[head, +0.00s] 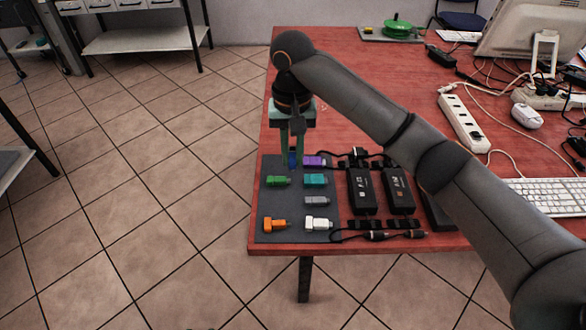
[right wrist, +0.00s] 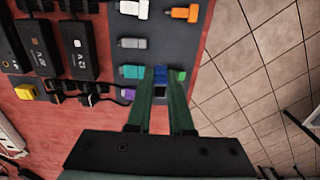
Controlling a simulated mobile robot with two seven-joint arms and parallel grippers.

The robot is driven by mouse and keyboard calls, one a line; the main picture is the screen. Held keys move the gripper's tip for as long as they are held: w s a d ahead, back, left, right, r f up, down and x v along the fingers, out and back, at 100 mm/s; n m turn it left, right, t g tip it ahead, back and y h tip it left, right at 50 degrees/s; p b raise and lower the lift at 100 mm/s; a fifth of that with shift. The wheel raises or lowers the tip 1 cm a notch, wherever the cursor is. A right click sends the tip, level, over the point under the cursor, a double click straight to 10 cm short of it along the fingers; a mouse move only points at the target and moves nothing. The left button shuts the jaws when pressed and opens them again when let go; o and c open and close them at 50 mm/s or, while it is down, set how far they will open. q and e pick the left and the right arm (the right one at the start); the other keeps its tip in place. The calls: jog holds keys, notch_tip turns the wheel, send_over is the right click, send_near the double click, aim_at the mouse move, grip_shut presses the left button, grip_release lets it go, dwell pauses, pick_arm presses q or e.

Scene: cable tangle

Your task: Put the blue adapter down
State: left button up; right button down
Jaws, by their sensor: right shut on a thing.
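My right gripper (head: 292,148) points down over the far left part of the dark grey mat (head: 297,240), near the table's left edge. Its green fingers are shut on the blue adapter (head: 293,160), which also shows between the fingertips in the right wrist view (right wrist: 160,74). In the head view the fingers partly hide the blue adapter. I cannot tell whether it touches the mat. The purple adapter (head: 314,161) is just right of it and the green adapter (head: 278,181) is nearer the front. My left gripper is in neither view.
Teal (head: 316,181), grey (head: 317,200), white (head: 318,223) and orange (head: 274,224) adapters lie on the mat. Black power bricks (head: 363,192) and cables lie to its right. A power strip (head: 463,123) and keyboard (head: 545,196) are farther right.

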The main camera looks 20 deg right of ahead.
jog(key=w+f, duration=0.2)
jog(key=w+d+f+b, duration=0.1)
jog(key=w, duration=0.1)
jog(key=w+d+f, duration=0.1)
jog(key=w+f, duration=0.1)
jog(key=shift+w+f, duration=0.3)
jog(key=shift+w, duration=0.1)
jog(key=shift+w+d+f+b, duration=0.15)
jog(key=shift+w+f+b, duration=0.4)
jog(key=shift+w+f, duration=0.35)
notch_tip(320, 180, down, 3)
jog(key=shift+s+r, duration=0.1)
jog(key=shift+s, duration=0.05)
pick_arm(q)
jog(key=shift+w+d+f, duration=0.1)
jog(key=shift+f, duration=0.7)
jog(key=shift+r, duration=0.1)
pick_arm(e)
jog(key=shift+f, duration=0.25)
jog(key=c, duration=0.8)
grip_release()
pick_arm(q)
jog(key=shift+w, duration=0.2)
pick_arm(e)
jog(key=shift+r, duration=0.1)
